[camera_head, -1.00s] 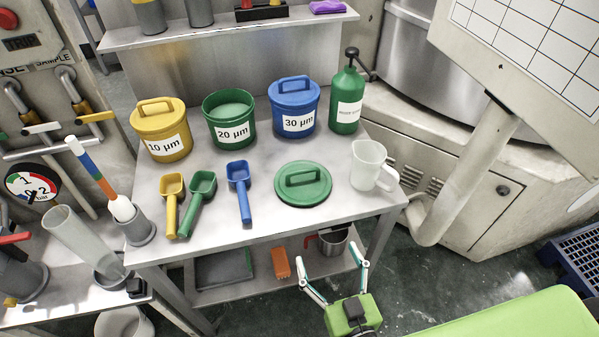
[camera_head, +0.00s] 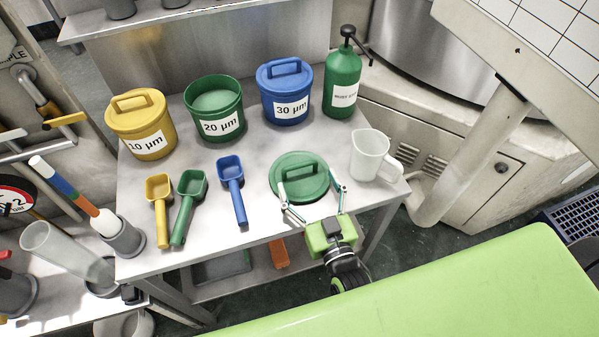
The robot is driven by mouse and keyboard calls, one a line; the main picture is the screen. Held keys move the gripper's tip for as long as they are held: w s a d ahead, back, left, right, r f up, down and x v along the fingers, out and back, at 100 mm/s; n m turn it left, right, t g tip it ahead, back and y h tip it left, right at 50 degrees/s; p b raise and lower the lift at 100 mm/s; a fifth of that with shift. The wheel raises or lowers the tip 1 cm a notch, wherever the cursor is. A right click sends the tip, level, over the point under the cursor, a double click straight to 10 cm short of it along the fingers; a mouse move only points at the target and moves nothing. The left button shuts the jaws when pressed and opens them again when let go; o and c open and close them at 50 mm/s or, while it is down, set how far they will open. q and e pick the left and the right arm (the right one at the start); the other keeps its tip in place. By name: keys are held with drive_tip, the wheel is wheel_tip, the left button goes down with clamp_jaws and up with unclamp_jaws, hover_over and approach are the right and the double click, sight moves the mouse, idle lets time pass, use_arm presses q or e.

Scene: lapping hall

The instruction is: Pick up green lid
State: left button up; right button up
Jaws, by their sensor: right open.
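The green lid (camera_head: 285,190), round with a bar handle (camera_head: 298,172) on top, lies flat near the front edge of the metal table. My right gripper (camera_head: 310,190) is open at the lid's near side, its two fingers spread towards the left and right of it. I cannot tell whether the fingers touch the lid. My left gripper is not in view.
Lidded yellow (camera_head: 142,151) and blue (camera_head: 290,110) tubs flank the green one. A green pump bottle (camera_head: 343,82) stands back right, a clear jug (camera_head: 368,158) right of the lid. Yellow (camera_head: 161,221), green (camera_head: 183,218) and blue (camera_head: 237,198) scoops lie left. A green surface (camera_head: 450,290) fills the lower right.

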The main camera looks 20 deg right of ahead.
sight(301, 167)
drive_tip(key=w, duration=0.1)
drive_tip(key=w+p, duration=0.1)
drive_tip(key=w, duration=0.1)
drive_tip(key=w+r, duration=0.1)
drive_tip(key=shift+w+a, duration=0.25)
drive_tip(key=shift+w, duration=0.45)
drive_tip(key=c, duration=1.3)
drive_tip(key=shift+p, duration=0.3)
